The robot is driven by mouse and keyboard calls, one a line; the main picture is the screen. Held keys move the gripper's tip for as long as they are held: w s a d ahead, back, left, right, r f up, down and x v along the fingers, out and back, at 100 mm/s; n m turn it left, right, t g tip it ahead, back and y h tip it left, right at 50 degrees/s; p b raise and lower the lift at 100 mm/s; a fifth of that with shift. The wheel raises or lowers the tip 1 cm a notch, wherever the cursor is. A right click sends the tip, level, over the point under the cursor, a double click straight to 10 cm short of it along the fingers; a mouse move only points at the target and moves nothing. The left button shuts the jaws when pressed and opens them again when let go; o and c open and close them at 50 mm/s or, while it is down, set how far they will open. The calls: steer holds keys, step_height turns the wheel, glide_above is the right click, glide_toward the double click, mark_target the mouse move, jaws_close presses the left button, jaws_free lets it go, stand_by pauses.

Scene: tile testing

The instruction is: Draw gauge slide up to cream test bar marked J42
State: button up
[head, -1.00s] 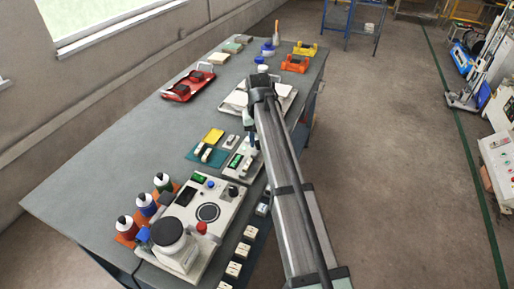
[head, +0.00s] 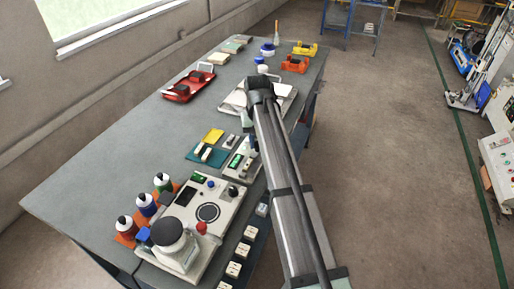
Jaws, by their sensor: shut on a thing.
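The gauge (head: 233,172) is a pale unit with a green display, lying near the table's right edge, partly hidden by my arm. My gripper (head: 252,149) points down over its right side and is shut on the gauge slide, which is mostly hidden behind the fingers and arm. Small cream bars (head: 206,154) lie on a teal mat just left of the gauge. The marking J42 is too small to read, so I cannot tell which bar bears it, nor the gap between slide and bar.
A tester with a round dial (head: 208,212) and bottles (head: 147,204) stand in front. Cream blocks (head: 233,269) line the near right edge. The table's left is clear.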

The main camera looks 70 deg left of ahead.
mark_target(255, 154)
steer(key=shift+s+d, duration=0.65)
steer(key=shift+s, duration=0.05)
stand_by(1.5)
steer(key=o, duration=0.9)
steer(key=shift+c, duration=0.2)
steer(key=shift+w+r, duration=0.1)
steer(key=shift+r, duration=0.1)
step_height(255, 154, up, 6)
steer(key=shift+f, duration=0.15)
stand_by(0.5)
